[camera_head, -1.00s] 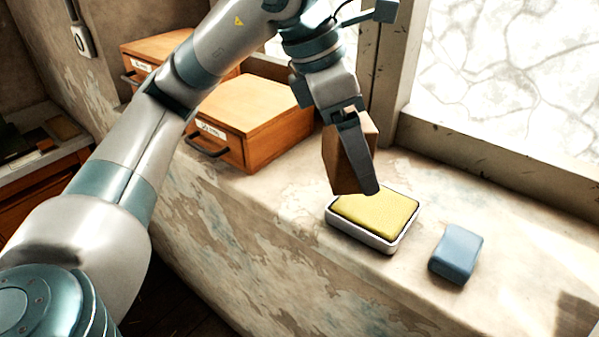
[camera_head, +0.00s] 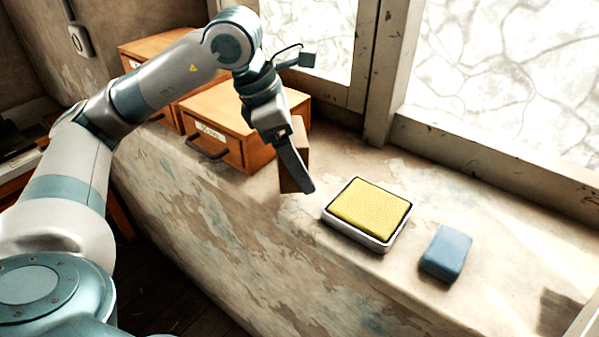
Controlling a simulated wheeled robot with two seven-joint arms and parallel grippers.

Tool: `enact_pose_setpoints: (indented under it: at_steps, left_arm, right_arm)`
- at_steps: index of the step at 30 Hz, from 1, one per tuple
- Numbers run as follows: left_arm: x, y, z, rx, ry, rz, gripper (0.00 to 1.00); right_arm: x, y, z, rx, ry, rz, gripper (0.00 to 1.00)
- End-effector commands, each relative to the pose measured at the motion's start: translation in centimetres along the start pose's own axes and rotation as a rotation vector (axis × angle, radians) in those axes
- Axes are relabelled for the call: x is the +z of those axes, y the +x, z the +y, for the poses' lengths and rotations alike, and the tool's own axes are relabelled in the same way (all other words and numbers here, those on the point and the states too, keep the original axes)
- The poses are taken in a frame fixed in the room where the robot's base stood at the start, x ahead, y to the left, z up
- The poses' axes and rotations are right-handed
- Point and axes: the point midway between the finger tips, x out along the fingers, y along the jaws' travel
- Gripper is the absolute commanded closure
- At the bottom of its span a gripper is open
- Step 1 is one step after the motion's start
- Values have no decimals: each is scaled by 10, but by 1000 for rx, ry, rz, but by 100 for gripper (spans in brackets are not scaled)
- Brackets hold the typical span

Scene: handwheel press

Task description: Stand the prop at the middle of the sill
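A brown wooden block (camera_head: 301,138), which looks like the prop, is held upright, slightly tilted, in my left gripper (camera_head: 297,172). One finger covers part of its near side; the other finger is hidden. The block is over the pale, worn sill (camera_head: 400,163), in front of the right wooden drawer box and left of the yellow pad. I cannot tell whether its lower end touches the sill. My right gripper is not in view.
A yellow pad (camera_head: 370,207) in a white tray (camera_head: 341,231) and a blue block (camera_head: 446,253) lie on the sill to the right. Wooden drawer boxes (camera_head: 240,112) stand at the left. A window post (camera_head: 391,80) rises behind. Bare sill lies between the tray and the window.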

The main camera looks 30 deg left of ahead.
Motion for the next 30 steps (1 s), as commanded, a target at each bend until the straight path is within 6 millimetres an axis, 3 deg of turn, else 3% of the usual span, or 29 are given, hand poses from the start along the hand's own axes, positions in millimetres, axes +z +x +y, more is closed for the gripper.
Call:
enact_pose_setpoints:
  at_steps: [8,18,30]
  left_arm:
    - [-2,5,0,-2,-2,1,52]
    - [-15,34,-1,-1,0,0,52]
    - [-16,39,0,0,0,-1,52]
  right_arm:
    - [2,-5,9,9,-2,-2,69]
    - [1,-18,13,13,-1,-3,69]
    - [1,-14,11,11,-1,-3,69]
